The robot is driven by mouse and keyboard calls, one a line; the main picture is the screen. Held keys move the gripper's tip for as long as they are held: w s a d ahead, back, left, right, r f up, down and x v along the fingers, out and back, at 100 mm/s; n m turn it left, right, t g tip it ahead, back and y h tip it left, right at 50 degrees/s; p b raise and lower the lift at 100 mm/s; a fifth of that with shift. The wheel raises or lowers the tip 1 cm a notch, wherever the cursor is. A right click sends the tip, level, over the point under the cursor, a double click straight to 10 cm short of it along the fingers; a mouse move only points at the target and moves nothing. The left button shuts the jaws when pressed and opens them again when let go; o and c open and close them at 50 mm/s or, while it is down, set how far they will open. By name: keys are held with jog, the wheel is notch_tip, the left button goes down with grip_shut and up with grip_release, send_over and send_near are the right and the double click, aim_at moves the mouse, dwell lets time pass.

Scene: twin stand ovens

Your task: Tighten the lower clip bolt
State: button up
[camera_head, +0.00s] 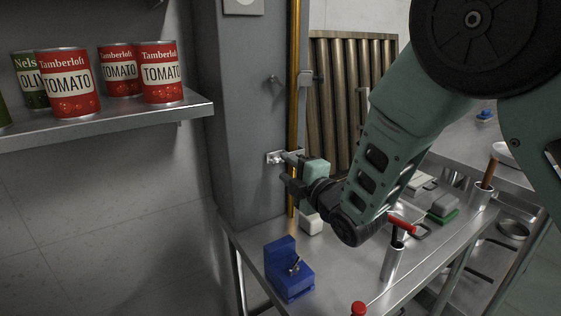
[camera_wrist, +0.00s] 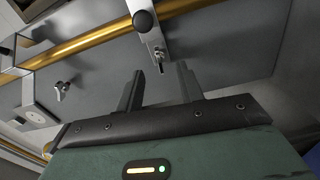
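The lower clip (camera_head: 274,157) is a metal bracket on the grey column at the brass pipe. In the wrist view the clip's plate (camera_wrist: 151,38) crosses the pipe and carries a black round knob (camera_wrist: 143,20). A small metal bolt (camera_wrist: 160,62) sticks out at the plate's end. My gripper (camera_wrist: 160,72) is open, its two dark fingers apart and nothing held between them. The bolt lies just beyond the fingertips, in line with the gap. In the head view my gripper (camera_head: 287,170) is beside the clip and partly hides it; contact cannot be told.
The brass pipe (camera_head: 294,50) runs up the grey column (camera_head: 240,110). A small wing-shaped fitting (camera_head: 275,79) is higher on the column. Below are a blue block (camera_head: 287,278), a metal cup (camera_head: 392,264) with a red-handled tool, and a steel table. Cans stand on a left shelf (camera_head: 110,120).

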aim_at(278, 162)
jog(key=shift+x, duration=1.85)
grip_shut()
jog(key=shift+f+m, duration=0.1)
jog(key=shift+m, duration=0.2)
